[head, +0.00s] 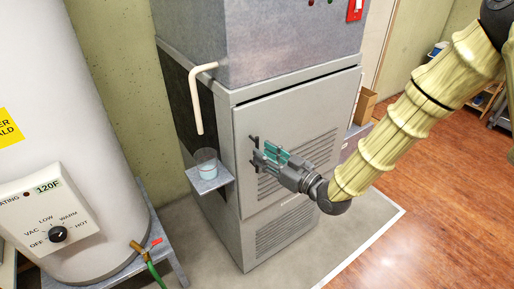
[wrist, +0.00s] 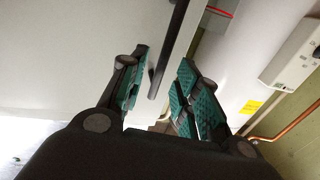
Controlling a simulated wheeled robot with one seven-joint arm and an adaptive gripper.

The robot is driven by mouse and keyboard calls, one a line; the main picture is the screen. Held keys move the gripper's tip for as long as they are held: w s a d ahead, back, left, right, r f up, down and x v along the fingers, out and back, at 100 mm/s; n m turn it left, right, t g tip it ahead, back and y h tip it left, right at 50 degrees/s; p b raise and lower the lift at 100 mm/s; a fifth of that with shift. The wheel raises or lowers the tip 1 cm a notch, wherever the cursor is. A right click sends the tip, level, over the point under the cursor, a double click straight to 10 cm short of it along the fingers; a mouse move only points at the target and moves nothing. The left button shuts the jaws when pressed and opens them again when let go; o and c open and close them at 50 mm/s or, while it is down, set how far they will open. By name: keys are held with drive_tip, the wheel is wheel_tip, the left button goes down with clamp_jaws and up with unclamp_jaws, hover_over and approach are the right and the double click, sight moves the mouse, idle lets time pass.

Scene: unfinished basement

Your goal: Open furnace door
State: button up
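The grey furnace (head: 225,195) stands upright in the middle of the head view. Its upper door (head: 300,95) has louvres and looks shut. The door also fills the left of the wrist view (wrist: 70,60) as a pale panel. A dark bar handle (head: 254,142) sits near the door's left edge, partly hidden by my gripper. In the wrist view the handle (wrist: 171,45) reaches down between the fingertips. My gripper (head: 268,157) is open at the handle, with teal pads on both sides of it (wrist: 162,88). I cannot tell whether a pad touches the bar.
A small shelf (head: 212,181) with a clear cup (head: 206,163) juts out left of the door, under a bent white pipe (head: 196,100). A white water heater (head: 60,110) stands at the left. The wooden floor (head: 420,180) at the right is clear.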

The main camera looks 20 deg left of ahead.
drive_tip(key=shift+x, duration=1.8)
clamp_jaws()
